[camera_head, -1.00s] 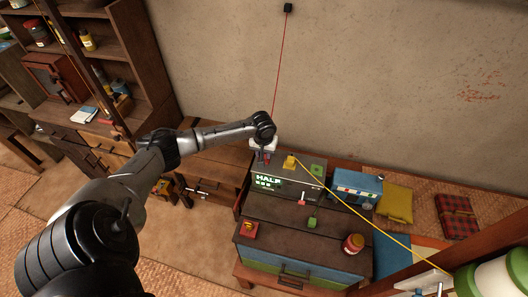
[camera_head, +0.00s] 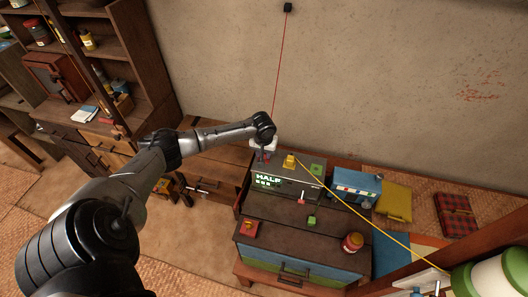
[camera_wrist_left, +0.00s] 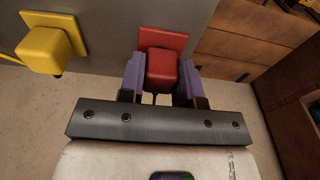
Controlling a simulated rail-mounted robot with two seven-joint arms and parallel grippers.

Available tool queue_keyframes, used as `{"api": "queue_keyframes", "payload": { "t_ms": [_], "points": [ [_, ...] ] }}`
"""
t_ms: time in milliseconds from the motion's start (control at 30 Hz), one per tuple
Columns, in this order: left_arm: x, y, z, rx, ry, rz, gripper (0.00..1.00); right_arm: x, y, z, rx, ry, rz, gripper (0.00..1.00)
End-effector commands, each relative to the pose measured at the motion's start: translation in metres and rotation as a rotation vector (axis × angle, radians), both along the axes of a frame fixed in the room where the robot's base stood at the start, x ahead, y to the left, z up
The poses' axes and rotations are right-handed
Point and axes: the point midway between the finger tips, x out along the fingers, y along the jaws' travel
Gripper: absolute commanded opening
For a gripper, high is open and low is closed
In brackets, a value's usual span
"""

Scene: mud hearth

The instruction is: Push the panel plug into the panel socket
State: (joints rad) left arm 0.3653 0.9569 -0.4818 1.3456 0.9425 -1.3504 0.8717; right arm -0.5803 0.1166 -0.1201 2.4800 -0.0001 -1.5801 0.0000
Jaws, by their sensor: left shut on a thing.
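My left gripper (camera_head: 265,157) is at the left end of the grey box (camera_head: 284,190), which has a lit "HALF" display. In the left wrist view its purple fingers (camera_wrist_left: 161,85) are shut on a red plug (camera_wrist_left: 162,70). The plug is in front of a square red socket plate (camera_wrist_left: 163,40) on the grey panel. It looks lined up with the plate and close against it; I cannot tell how deep it sits. A red cord (camera_head: 277,80) runs up the wall to a small black box. My right gripper is not in view.
A yellow plug (camera_head: 290,161) sits beside it at a yellow plate (camera_wrist_left: 65,30), with a yellow cord running right. Green blocks (camera_head: 315,171), a red-and-yellow piece (camera_head: 250,228) and a red jar (camera_head: 352,242) are nearby. A wooden shelf (camera_head: 115,45) stands at the left.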

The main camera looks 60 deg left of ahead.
Motion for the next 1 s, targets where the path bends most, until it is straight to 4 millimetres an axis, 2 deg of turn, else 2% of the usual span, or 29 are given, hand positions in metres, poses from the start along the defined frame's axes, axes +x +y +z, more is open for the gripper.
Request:
{"api": "queue_keyframes", "payload": {
  "t_ms": [433,467,700,767,1000],
  "points": [
    [0.0000,0.0001,-0.0089,0.000,0.000,0.001,0.10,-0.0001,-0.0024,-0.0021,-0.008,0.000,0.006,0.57],
    [0.0001,0.0002,-0.0090,0.000,0.000,0.001,0.32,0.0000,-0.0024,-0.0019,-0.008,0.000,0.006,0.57],
    [0.0000,0.0001,-0.0087,0.000,0.000,0.000,0.55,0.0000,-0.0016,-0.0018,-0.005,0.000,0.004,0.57],
    [0.0000,0.0001,-0.0087,0.000,0.000,0.000,0.61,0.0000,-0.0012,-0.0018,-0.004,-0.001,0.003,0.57],
    [-0.0001,0.0001,-0.0081,0.000,0.000,0.000,0.61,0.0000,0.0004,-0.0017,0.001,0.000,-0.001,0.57]
  ]
}}
